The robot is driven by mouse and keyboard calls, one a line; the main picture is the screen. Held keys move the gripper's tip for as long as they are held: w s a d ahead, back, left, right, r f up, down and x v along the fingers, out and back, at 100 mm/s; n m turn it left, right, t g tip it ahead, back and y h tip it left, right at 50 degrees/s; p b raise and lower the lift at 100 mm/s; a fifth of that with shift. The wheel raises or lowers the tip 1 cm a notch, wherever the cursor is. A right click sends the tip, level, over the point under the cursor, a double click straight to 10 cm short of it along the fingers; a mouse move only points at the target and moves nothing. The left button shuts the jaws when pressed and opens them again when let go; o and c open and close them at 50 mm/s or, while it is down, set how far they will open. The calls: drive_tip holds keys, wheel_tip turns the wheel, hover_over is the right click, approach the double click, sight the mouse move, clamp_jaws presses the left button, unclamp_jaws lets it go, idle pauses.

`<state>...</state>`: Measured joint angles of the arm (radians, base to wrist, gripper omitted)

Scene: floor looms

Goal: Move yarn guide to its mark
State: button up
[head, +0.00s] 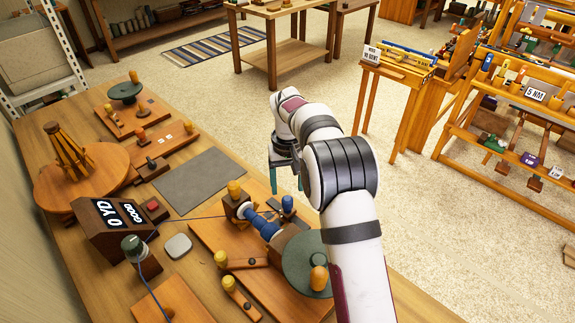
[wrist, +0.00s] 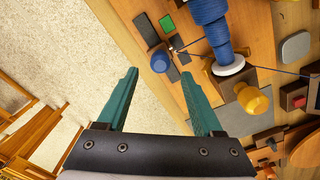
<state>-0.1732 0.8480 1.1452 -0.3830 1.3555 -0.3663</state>
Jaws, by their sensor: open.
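A small blue-knobbed piece, which looks like the yarn guide (head: 287,204), stands on the wooden winder board beside the blue yarn spool (head: 263,225). In the wrist view its round blue knob (wrist: 160,63) shows just beyond my fingertips. A green square (wrist: 167,24) and dark rectangular patches (wrist: 146,29) lie on the board near it; which one is the mark I cannot tell. My gripper (wrist: 159,78) is open and empty, with its teal fingers apart. In the head view my gripper (head: 286,186) is behind the blue knob, near the bench's right edge.
A yellow knob (wrist: 254,98) stands near the spool's end, and blue yarn runs from the spool toward the counter box (head: 115,226). A green disc with an orange handle (head: 318,279) sits on the board's near end. A bare grey mat (head: 200,180) lies left of my gripper.

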sight(288, 199)
wheel_tip(288, 199, up, 9)
idle(0.4)
drive_tip(key=s+d+r+m+y, duration=0.1)
drive_tip(key=s+d+r+m, duration=0.2)
drive_tip(key=s, duration=1)
drive_tip(key=s+d+r+m, duration=0.2)
drive_tip(key=s+r, duration=0.1)
drive_tip(key=s, duration=0.9)
drive_tip(key=s+f+m, duration=0.1)
drive_tip(key=s+f, duration=0.1)
drive_tip(key=s, duration=0.4)
drive_tip(key=s+f+m, duration=0.1)
drive_tip(key=s+f, duration=0.2)
drive_tip(key=s, duration=0.3)
drive_tip(key=shift+s+d+f+y, duration=0.2)
drive_tip(key=shift+s+f+y, duration=0.1)
drive_tip(key=shift+s+y, duration=0.1)
